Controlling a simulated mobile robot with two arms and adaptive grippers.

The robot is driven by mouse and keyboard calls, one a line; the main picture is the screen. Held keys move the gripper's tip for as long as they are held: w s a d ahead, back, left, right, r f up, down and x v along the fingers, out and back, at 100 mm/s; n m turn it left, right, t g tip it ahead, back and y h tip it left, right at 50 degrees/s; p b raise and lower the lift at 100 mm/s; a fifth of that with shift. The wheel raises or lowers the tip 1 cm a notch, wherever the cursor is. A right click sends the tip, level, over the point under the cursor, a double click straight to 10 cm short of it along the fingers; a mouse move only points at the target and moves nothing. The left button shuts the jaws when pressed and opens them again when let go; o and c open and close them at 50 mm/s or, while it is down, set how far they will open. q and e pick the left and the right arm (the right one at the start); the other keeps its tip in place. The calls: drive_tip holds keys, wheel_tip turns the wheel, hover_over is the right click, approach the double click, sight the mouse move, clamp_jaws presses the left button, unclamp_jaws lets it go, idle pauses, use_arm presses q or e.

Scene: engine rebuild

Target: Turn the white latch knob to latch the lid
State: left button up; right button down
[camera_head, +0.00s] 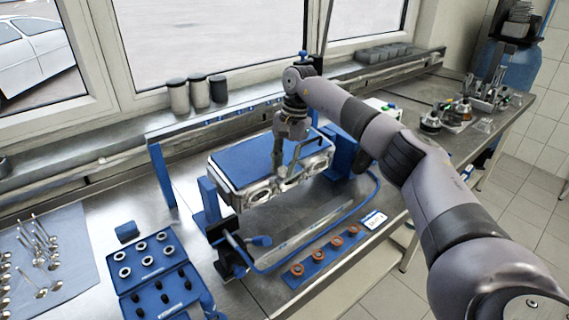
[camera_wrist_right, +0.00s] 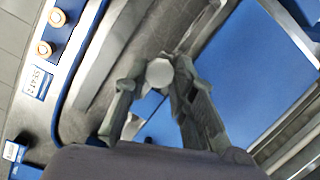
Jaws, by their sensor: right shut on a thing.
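The white latch knob (camera_wrist_right: 160,72) shows in the right wrist view as a small round white disc between the fingertips of my right gripper (camera_wrist_right: 156,82). In the head view my right gripper (camera_head: 279,168) points down at the front edge of the metal block with a flat blue top (camera_head: 250,157). The gripper is shut on the knob. The knob is hidden behind the fingers in the head view. The blue surface (camera_wrist_right: 250,75) lies right of the fingers in the wrist view. I cannot tell the latch's angle. My left gripper is not in view.
Blue stand posts (camera_head: 161,175) frame the block. A blue strip with several copper-coloured rings (camera_head: 325,256) lies in front. A blue case of rings (camera_head: 150,262) and a mat with valves (camera_head: 62,238) are at left.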

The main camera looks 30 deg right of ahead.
idle(0.4)
drive_tip(key=c, duration=1.3)
unclamp_jaws()
drive_tip(key=shift+c, duration=0.2)
drive_tip(key=v, duration=1.2)
